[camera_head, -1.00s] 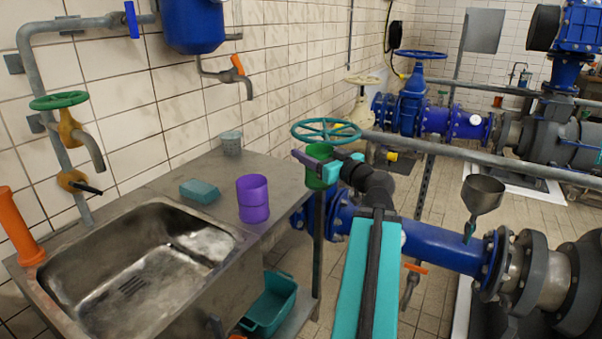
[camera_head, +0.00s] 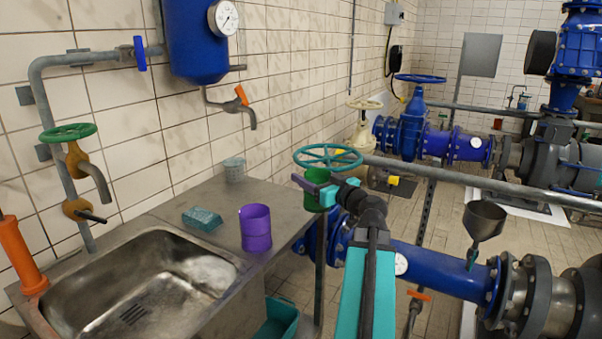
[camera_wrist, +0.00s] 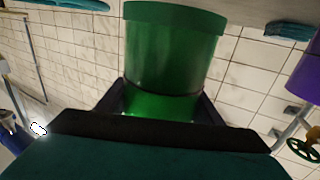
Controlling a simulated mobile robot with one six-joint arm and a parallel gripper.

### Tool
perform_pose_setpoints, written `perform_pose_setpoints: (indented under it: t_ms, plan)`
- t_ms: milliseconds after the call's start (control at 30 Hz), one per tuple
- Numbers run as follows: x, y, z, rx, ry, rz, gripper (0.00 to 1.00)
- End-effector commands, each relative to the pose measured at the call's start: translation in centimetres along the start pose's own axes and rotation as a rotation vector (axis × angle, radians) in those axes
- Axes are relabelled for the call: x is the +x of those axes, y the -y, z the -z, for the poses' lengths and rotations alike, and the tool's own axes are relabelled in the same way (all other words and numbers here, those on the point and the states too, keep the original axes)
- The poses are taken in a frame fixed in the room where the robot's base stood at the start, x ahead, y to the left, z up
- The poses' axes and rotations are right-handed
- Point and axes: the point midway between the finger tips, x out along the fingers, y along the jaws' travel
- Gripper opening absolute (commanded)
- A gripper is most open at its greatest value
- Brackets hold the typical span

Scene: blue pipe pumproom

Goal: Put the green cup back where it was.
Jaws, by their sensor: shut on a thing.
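The green cup (camera_head: 319,186) is between the fingers of my gripper (camera_head: 318,192), at the right end of the steel counter (camera_head: 200,225) in the head view. My gripper is shut on it. In the wrist view the green cup (camera_wrist: 172,50) fills the upper middle, with dark fingers on both sides of its narrower end. I cannot tell whether the cup touches the counter. A purple cup (camera_head: 255,228) stands on the counter to the left of the green cup.
A sink (camera_head: 140,285) is set into the counter at the left. A teal sponge-like block (camera_head: 202,219) and a grey cup (camera_head: 234,170) are on the counter. A teal handwheel (camera_head: 328,157) is just behind the green cup. A blue pipe (camera_head: 440,268) runs at the right.

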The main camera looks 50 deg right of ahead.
Motion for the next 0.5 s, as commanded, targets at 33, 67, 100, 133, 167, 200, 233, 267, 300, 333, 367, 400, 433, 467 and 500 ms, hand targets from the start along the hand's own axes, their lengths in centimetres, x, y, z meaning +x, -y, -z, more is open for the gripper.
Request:
perform_pose_setpoints:
  t_ms: [33,67,100,133,167,200,233,267,300,333,367,400,433,467,500]
  plan:
    - [0.8,-0.4,-0.1,0.001,0.000,0.001,0.25]
    - [1.2,-0.6,-0.1,0.001,0.000,0.001,0.25]
    - [1.7,-0.7,-0.2,0.001,0.001,0.002,0.25]
    - [2.0,-0.9,-0.2,0.000,0.000,0.002,0.25]
    - [2.4,-1.0,-0.3,0.000,0.000,0.002,0.25]
    - [2.8,-1.2,-0.3,0.000,0.000,0.001,0.25]
    - [3.1,-1.4,-0.3,0.000,0.000,0.001,0.25]
    - [3.5,-1.5,-0.3,-0.001,0.000,0.000,0.25]
    - [4.0,-1.7,-0.4,-0.001,0.000,0.000,0.25]
    - [4.3,-1.8,-0.4,0.000,0.000,0.000,0.25]
    - [4.6,-2.0,-0.5,0.000,0.000,0.000,0.25]
    - [5.1,-2.1,-0.5,0.000,0.000,0.001,0.25]
    - [5.4,-2.3,-0.6,0.000,0.001,0.001,0.25]
    - [5.8,-2.4,-0.6,0.000,0.001,0.001,0.25]
    - [6.2,-2.6,-0.7,0.000,0.001,0.001,0.25]
